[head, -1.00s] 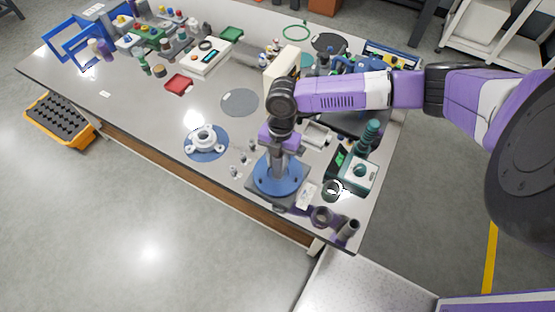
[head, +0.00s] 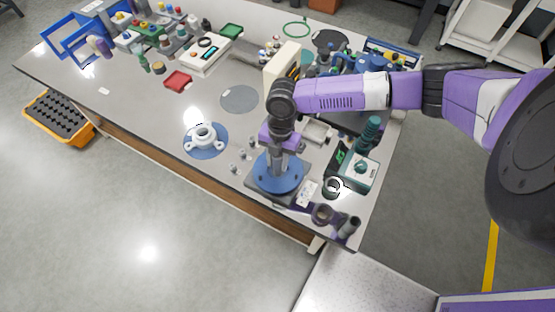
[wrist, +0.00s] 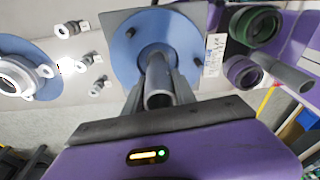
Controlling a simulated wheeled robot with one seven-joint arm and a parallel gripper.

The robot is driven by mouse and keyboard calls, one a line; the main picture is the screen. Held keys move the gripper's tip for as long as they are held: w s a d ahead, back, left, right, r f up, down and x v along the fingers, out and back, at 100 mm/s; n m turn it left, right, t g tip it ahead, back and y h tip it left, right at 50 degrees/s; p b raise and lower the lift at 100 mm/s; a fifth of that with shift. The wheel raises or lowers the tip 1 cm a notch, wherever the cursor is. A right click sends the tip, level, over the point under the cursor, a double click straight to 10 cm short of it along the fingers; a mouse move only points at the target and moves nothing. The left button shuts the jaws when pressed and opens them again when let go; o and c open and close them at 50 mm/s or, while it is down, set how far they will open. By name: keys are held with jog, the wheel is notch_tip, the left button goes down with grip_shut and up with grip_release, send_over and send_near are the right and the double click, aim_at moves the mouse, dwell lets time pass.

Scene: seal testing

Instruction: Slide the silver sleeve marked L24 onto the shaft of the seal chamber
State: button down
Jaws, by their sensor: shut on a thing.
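The seal chamber shows as a blue round flange (head: 263,183) on a square grey plate near the table's front edge. It also shows in the wrist view (wrist: 125,60), with dark bolts and a round centre. A silver-grey tube, taken to be the sleeve (wrist: 159,88), stands upright over that centre, its open end facing the wrist camera. My gripper (wrist: 158,92) is shut on it, a finger on each side. In the head view my gripper (head: 281,150) points down above the flange. I cannot read the L24 mark. The shaft and the sleeve's lower end are hidden.
Several small silver fittings (wrist: 68,30) stand left of the chamber, near a white flanged part (head: 204,137) on a blue disc. To the right are a label card (wrist: 214,52), a green ring (wrist: 254,26), a purple ring (wrist: 240,71) and a grey tube (wrist: 293,77). A green device (head: 360,168) stands close by.

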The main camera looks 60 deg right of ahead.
aim_at(277, 175)
jog(key=shift+f, duration=0.5)
jog(key=shift+f, duration=0.2)
jog(key=shift+f+b, duration=0.45)
jog(key=shift+f, duration=0.05)
jog(key=shift+f+b, duration=0.6)
jog(key=shift+f, duration=0.4)
dwell(0.6)
dwell(0.4)
